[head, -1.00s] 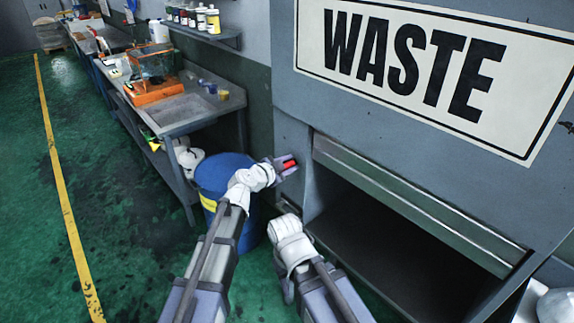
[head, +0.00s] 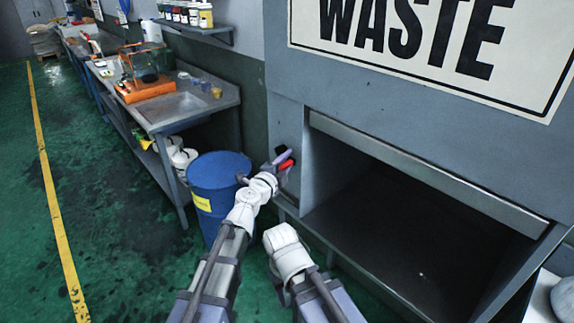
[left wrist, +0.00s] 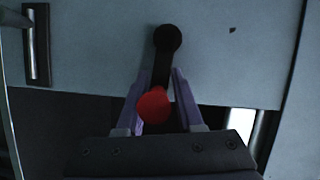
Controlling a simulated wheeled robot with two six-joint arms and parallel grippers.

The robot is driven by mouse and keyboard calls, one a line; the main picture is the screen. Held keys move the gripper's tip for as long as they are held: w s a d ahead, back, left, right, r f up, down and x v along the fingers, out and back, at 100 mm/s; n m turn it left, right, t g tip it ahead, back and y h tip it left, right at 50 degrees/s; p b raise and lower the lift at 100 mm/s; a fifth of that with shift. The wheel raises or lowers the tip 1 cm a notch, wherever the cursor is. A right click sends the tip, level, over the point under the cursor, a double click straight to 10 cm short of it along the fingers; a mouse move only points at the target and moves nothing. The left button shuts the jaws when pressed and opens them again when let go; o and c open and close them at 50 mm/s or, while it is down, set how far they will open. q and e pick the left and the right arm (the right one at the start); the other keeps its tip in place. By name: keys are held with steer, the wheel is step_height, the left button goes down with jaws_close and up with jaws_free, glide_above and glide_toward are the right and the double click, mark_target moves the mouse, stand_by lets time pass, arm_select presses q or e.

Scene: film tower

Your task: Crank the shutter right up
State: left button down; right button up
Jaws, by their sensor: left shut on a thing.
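The shutter (head: 420,172) shows as a narrow metal strip along the top of the dark opening under the WASTE sign, and most of the opening is uncovered. The crank has a black arm (left wrist: 162,68) and a red knob (left wrist: 154,106); the knob also shows in the head view (head: 286,165), on the panel left of the opening. My left gripper (head: 281,158) is shut on the crank, its purple fingers on either side of it in the left wrist view (left wrist: 160,74). My right arm is low beside the left one, and its gripper fingers cannot be seen.
A blue drum (head: 217,190) stands close to the left of my left arm. A workbench (head: 175,110) with an orange-based device (head: 146,90) runs along the wall behind it. The green floor at left is clear. A pale rounded object (head: 563,300) is at lower right.

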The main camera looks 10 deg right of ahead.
arm_select(q)
steer(key=shift+s+f+m, duration=0.1)
steer(key=shift+f+m, duration=0.05)
steer(key=shift+m, duration=0.15)
stand_by(0.4)
steer(key=c, duration=0.7)
jaws_free()
steer(key=shift+f+v, duration=0.15)
steer(key=shift+v, duration=1.8)
steer(key=shift+f+v, duration=0.1)
steer(key=shift+v, duration=1.8)
steer(key=shift+r, duration=0.15)
